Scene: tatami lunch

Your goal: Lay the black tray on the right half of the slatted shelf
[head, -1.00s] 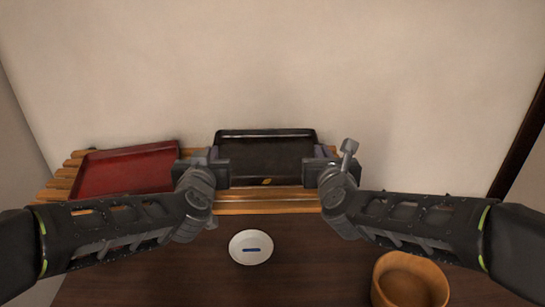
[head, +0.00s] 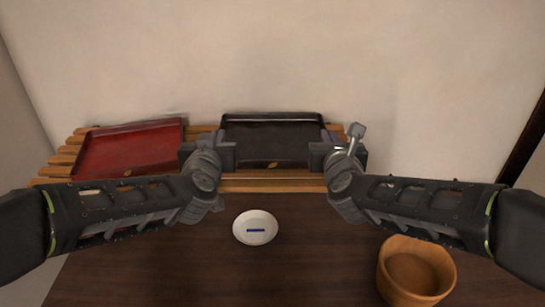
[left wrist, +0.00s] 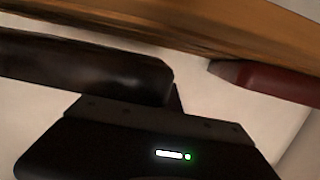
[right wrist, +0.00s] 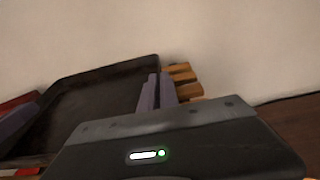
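The black tray (head: 270,150) is level over the right half of the slatted shelf (head: 275,184), with the shelf's front plank showing before it. I cannot tell whether it touches the slats. My left gripper (head: 222,142) is at its left side wall. My right gripper (head: 326,140) is at its right side wall. In the right wrist view the two fingers (right wrist: 156,94) stand close together astride the tray's (right wrist: 95,95) right rim. In the left wrist view the black tray (left wrist: 80,65) enters my gripper, whose fingertips are mostly hidden.
A red tray (head: 130,150) lies on the left half of the shelf, left of my left gripper. A white dish (head: 255,228) with a blue mark and a wooden bowl (head: 414,270) stand on the dark table in front. The wall is close behind the shelf.

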